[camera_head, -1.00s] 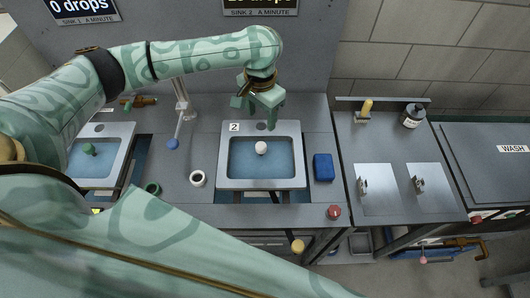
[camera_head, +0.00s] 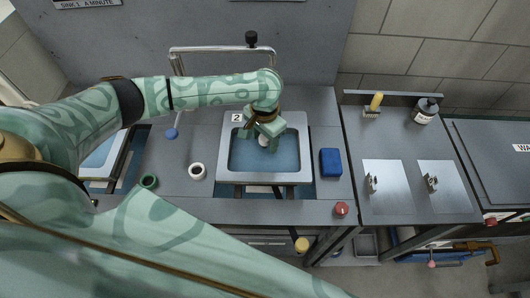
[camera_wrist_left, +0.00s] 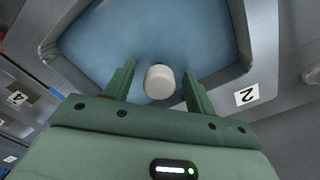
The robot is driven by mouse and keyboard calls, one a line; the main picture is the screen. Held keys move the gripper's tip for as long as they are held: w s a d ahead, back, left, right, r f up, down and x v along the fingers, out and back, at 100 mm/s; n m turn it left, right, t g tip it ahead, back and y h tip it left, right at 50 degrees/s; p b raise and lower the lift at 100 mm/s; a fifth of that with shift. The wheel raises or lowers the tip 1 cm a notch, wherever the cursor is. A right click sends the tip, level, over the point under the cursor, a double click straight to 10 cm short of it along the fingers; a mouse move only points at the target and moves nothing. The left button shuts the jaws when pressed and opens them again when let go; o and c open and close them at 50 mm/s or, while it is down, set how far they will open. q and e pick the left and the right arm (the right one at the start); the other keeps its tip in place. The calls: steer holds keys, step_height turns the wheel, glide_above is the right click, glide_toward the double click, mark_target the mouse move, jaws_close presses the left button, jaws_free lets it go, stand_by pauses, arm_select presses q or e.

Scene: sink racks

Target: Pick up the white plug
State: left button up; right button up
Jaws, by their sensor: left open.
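The white plug (camera_head: 263,141) is in the sink marked 2 (camera_head: 224,165), partly covered by my left gripper in the head view. In the left wrist view the white plug (camera_wrist_left: 159,82) shows as a pale rounded knob. My left gripper (camera_head: 262,143) reaches down over the basin. In the wrist view my left gripper (camera_wrist_left: 157,80) is open, with one finger on each side of the plug and a gap visible on both sides. The right gripper is not in view.
A blue sponge-like block (camera_head: 330,162) lies right of the sink. A red knob (camera_head: 341,209) sits at the counter's front edge. The basin's raised rim surrounds the gripper.

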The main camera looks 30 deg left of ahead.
arm_select(q)
steer(key=shift+r, duration=0.1)
steer(key=c, duration=1)
steer(key=shift+r, duration=0.1)
steer(key=shift+c, duration=0.2)
